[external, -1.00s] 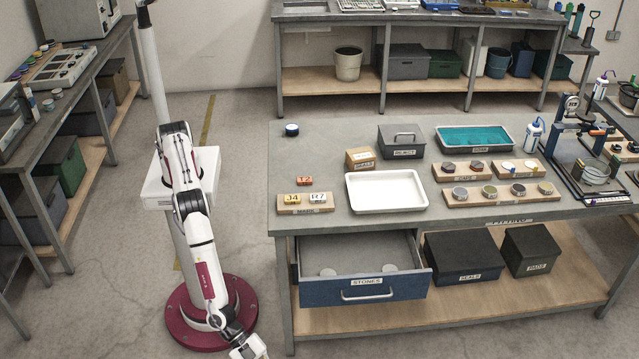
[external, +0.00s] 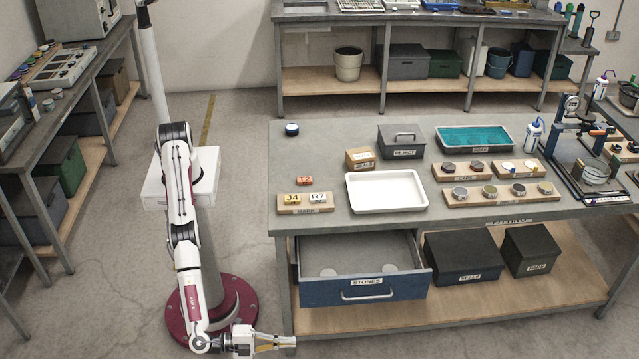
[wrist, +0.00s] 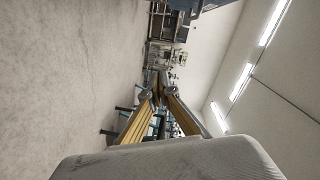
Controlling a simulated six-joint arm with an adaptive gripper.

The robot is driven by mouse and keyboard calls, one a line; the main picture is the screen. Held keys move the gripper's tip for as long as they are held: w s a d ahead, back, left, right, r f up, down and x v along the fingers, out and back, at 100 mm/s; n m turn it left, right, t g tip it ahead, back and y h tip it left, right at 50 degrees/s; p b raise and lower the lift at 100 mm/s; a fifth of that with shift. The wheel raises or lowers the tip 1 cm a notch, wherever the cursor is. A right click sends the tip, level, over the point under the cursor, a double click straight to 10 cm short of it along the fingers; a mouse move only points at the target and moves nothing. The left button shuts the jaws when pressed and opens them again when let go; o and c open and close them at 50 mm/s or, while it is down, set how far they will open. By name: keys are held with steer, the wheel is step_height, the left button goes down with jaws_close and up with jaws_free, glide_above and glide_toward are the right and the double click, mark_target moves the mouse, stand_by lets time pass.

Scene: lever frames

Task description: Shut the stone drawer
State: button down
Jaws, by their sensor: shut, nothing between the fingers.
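The stone drawer (external: 361,289) is blue with a grey handle and a label reading STONES. It stands pulled out from under the table's near left side. Two pale round discs (external: 328,272) lie inside it. My gripper (external: 294,343) is low at the bottom of the external view, left of and below the drawer front, beside the table's front left leg. It is apart from the handle and points right. In the wrist view its fingers (wrist: 148,92) come together with nothing between them. The drawer cannot be made out in the wrist view.
The table (external: 300,222) carries a white tray, labelled wooden blocks and a teal tray. Its front left leg (external: 287,295) stands between my arm and the drawer. Dark boxes (external: 463,257) sit on the shelf right of the drawer. The floor in front of the drawer is clear.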

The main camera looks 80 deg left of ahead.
mark_target(314, 304)
steer(key=a+r+m+y, duration=0.1)
steer(key=a+r+y, duration=0.2)
steer(key=a+y, duration=0.1)
steer(key=shift+s+a, duration=0.3)
steer(key=shift+a, duration=0.6)
steer(key=shift+w+r, duration=0.1)
steer(key=shift+w, duration=0.05)
steer(key=x, duration=0.9)
steer(key=shift+w+a+r, duration=0.15)
steer(key=shift+w+a, duration=0.05)
steer(key=shift+w, duration=0.15)
steer(key=shift+a, duration=0.95)
steer(key=shift+a, duration=0.9)
steer(key=shift+a, duration=0.35)
